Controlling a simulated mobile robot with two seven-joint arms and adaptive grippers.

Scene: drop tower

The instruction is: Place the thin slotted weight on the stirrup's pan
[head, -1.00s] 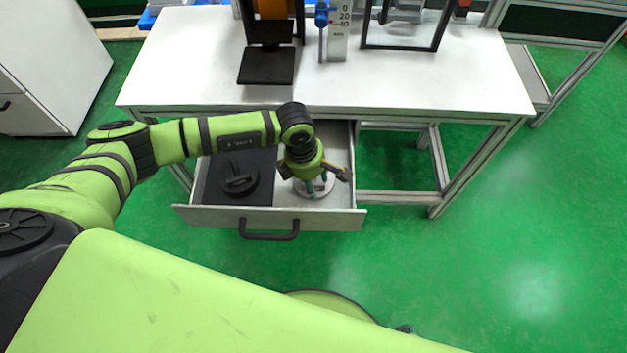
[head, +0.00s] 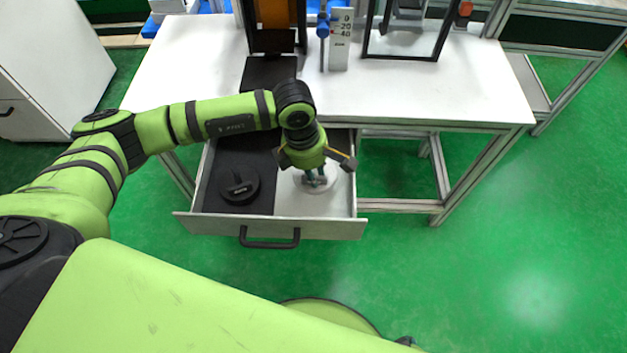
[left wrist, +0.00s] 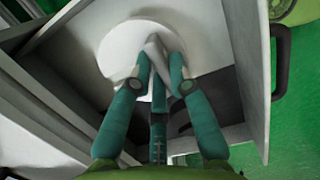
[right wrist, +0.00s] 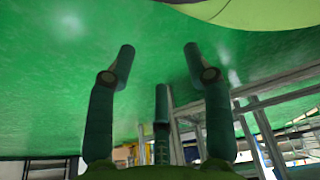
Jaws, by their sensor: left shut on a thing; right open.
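The open drawer (head: 335,225) holds two round weights. A pale, thin-looking disc (head: 322,188) is in its right, light-floored part; it also shows in the left wrist view (left wrist: 115,45). My left gripper (head: 314,177) points down over this disc and is shut on its raised grey grip (left wrist: 154,48). I cannot tell whether the disc touches the drawer floor. A dark disc (head: 239,186) with a raised grip lies on the black left part. My right gripper (right wrist: 160,62) is open and empty above green floor. I cannot make out the stirrup's pan with certainty.
The white table (head: 440,95) stands above and behind the drawer. On it are a black plate (head: 268,72), a numbered scale (head: 341,40) and a black frame (head: 440,38). The table's right front is clear. The drawer walls surround my left fingers.

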